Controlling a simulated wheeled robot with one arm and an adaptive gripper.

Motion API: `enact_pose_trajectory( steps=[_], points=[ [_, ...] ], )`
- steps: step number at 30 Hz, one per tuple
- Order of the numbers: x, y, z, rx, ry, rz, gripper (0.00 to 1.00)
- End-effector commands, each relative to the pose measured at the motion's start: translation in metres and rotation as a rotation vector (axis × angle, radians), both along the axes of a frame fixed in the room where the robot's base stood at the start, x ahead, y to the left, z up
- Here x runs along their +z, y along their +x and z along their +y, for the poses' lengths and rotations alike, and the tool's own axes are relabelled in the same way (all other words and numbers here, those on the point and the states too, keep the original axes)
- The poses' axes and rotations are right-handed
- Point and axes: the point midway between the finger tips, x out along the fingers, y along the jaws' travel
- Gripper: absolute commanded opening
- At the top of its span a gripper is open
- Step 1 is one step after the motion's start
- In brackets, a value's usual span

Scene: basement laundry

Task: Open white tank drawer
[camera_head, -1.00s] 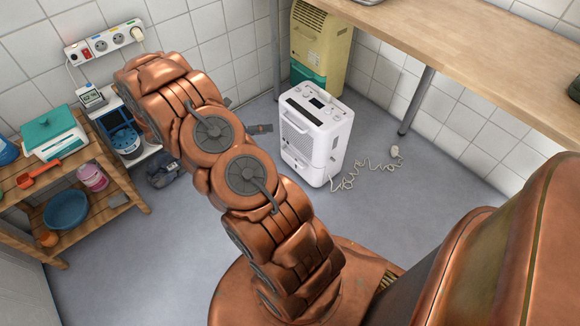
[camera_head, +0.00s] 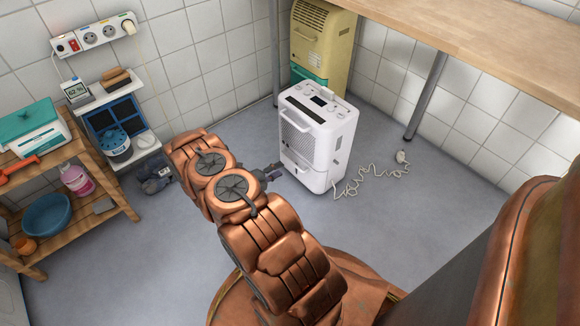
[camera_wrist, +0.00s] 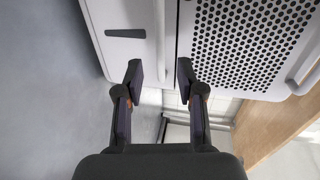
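The white dehumidifier (camera_head: 318,135) stands upright on the floor. Its tank drawer (camera_head: 302,172) is the lower front part, which looks closed. In the wrist view, turned sideways, the white tank drawer (camera_wrist: 120,50) has a dark slot, with the perforated grille (camera_wrist: 245,45) to its right. A pale bar-like handle (camera_wrist: 160,40) runs along the drawer's edge beside the seam. My gripper (camera_wrist: 160,78) is open, its two fingertips apart on either side of the handle's near end; I cannot tell whether they touch it. In the head view my gripper (camera_head: 273,172) is just left of the drawer front.
A coiled white cord (camera_head: 372,178) lies on the floor right of the dehumidifier. A wooden bench (camera_head: 450,45) and its metal leg (camera_head: 425,98) are at right. A wooden shelf (camera_head: 110,175) with a blue basin (camera_head: 45,214) stands at left. Grey floor is clear between.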

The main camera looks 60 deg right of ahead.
Motion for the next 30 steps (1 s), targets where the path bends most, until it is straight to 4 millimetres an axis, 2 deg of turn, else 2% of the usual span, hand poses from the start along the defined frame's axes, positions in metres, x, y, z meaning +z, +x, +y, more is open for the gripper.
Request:
enact_pose_trajectory(
  steps=[9,15,26,30],
  points=[
    [-0.011,-0.013,-0.042,-0.006,-0.001,-0.003,0.38],
    [-0.014,-0.018,-0.061,-0.004,-0.001,-0.002,0.38],
    [-0.014,-0.019,-0.067,-0.002,-0.002,-0.002,0.38],
    [-0.014,-0.019,-0.067,-0.002,-0.002,-0.002,0.27]
  ],
)
